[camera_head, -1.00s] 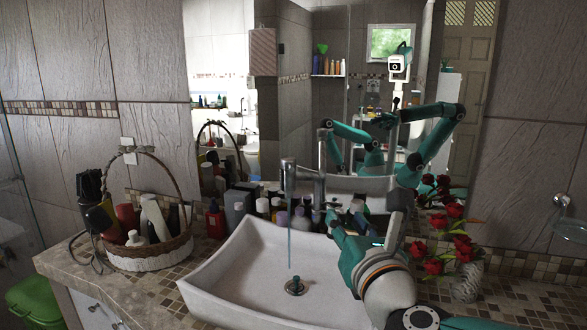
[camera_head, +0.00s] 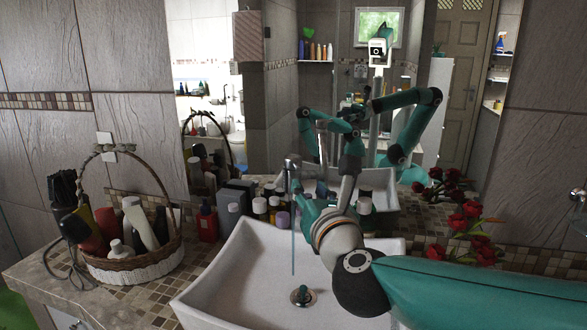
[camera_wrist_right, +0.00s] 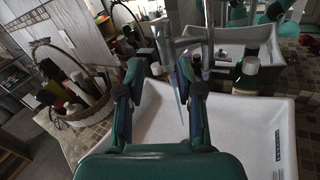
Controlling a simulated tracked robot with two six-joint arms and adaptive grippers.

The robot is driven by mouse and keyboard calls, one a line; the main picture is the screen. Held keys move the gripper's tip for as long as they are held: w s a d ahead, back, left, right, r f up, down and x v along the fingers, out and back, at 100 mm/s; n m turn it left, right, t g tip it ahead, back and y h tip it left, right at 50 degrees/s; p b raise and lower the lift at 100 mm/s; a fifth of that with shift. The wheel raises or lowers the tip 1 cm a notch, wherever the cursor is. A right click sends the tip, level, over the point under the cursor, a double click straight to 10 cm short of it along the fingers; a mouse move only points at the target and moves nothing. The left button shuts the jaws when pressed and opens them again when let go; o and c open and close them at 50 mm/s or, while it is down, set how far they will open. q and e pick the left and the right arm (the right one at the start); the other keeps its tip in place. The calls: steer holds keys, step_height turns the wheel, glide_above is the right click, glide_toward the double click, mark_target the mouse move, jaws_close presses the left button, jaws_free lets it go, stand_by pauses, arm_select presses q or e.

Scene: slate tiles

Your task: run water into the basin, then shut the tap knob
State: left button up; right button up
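The grey metal tap spout (camera_head: 291,168) stands over the back of the white basin (camera_head: 240,262), and a thin stream of water (camera_head: 293,235) falls toward the drain (camera_head: 303,296). My right arm reaches across the basin, with its gripper (camera_head: 302,203) close to the tap and hiding part of it. I cannot make out the tap knob clearly. My left gripper shows only, if at all, as a reflection.
Several bottles (camera_head: 232,215) line the counter behind the basin. A wicker basket (camera_head: 150,262) of toiletries stands at left. A large mirror behind reflects the room and my arms.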

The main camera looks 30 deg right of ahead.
mark_target(300, 172)
steer(key=p+x, duration=0.2)
steer(key=x, duration=0.9)
steer(key=shift+c, duration=0.3)
